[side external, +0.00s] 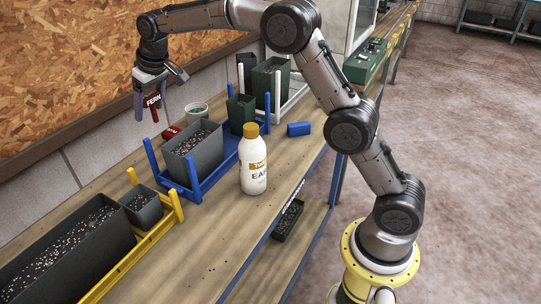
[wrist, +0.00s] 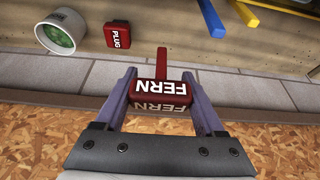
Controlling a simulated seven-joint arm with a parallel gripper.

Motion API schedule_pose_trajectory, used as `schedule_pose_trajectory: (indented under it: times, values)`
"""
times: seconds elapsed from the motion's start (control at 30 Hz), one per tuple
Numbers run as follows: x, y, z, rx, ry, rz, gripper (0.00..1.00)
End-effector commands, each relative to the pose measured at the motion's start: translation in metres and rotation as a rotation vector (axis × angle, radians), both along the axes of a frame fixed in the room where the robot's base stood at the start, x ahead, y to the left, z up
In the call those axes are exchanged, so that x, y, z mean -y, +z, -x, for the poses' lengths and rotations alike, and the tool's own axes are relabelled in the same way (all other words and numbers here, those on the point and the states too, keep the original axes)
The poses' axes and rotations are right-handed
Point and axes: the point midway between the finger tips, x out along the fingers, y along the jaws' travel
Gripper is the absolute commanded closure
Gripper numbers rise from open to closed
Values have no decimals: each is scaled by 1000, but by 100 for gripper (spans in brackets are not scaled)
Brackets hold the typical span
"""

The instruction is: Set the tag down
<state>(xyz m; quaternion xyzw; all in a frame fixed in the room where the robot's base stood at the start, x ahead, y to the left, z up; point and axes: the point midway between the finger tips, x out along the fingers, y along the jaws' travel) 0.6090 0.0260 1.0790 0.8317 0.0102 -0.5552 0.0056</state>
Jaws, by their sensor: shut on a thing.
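My gripper (side external: 150,107) is shut on a dark red tag marked FERN (side external: 153,100) and holds it in the air at the left, in front of the chipboard wall. In the wrist view the FERN tag (wrist: 160,92) sits between the two purple fingers of my gripper (wrist: 161,100), with its red stake pointing away from the palm.
A blue rack (side external: 206,183) holds dark pots of soil (side external: 193,150). A yellow rack (side external: 155,232) and a long planter (side external: 75,252) stand nearer. A white bottle (side external: 253,172), a blue block (side external: 298,129) and a white cup of green bits (side external: 196,110) stand on the bench. Bare bench lies around the bottle.

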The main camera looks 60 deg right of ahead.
Motion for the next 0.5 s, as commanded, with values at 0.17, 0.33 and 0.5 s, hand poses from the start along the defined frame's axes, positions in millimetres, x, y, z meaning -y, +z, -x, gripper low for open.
schedule_pose_trajectory:
  times: [0.17,0.33,0.5]
  values:
    - [53,20,54,2,-78,-1,81]
    - [90,28,113,1,-145,-2,81]
    - [118,28,177,2,-218,-3,81]
